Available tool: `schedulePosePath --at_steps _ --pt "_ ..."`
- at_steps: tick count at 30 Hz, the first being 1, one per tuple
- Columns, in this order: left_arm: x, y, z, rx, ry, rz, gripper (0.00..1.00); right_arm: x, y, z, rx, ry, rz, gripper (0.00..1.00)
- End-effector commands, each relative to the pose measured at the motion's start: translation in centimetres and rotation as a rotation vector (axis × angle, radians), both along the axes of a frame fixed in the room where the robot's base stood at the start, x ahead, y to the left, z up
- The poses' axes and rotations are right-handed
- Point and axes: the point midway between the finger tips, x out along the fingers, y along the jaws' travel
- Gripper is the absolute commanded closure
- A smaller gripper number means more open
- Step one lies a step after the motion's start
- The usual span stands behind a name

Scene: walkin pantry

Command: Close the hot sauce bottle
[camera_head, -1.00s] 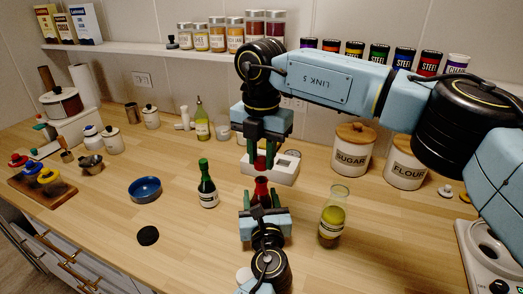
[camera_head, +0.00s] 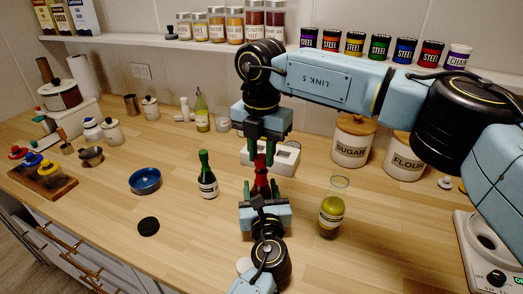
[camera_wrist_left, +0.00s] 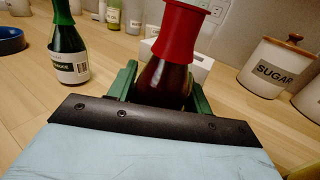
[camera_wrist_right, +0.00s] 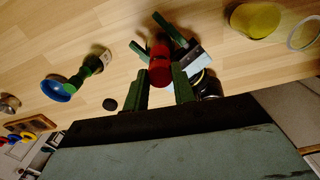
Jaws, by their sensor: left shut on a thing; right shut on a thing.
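The hot sauce bottle (camera_head: 261,183) stands upright in front of me, a dark red bottle with a red top. My left gripper (camera_head: 261,196) is shut around its body; the left wrist view shows the dark glass (camera_wrist_left: 162,84) between the green fingers. My right gripper (camera_head: 262,158) points down from above, shut on the red cap (camera_head: 260,161). In the left wrist view the cap (camera_wrist_left: 178,34) is in line with the bottle and meets its neck. I cannot tell whether it is fully seated. The right wrist view shows the red cap (camera_wrist_right: 160,66) beyond the right fingers.
A blue bowl (camera_head: 145,181) and a black disc (camera_head: 148,226) lie farther left.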

Motion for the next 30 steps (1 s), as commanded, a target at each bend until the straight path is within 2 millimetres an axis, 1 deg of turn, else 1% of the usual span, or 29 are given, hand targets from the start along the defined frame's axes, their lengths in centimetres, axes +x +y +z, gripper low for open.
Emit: schedulePosePath --at_steps 7,23,24,27,30 --pt "0.0 0.0 0.0 0.000 0.000 0.000 0.91 0.0 0.0 -0.1 0.000 0.000 0.000 0.95" --pt "0.0 0.0 0.0 0.000 0.000 0.000 0.91 0.0 0.0 -1.1 0.001 0.000 0.000 0.95" --pt "0.0 0.0 0.0 0.000 0.000 0.000 1.00 0.0 0.0 -1.2 0.001 0.000 0.000 0.95" --pt "0.0 0.0 0.0 0.000 0.000 0.000 1.00 0.0 0.0 -1.1 0.001 0.000 -0.019 0.95" --pt "0.0 0.0 0.0 0.000 0.000 0.000 1.00 0.0 0.0 -1.1 0.001 0.000 -0.110 0.95"
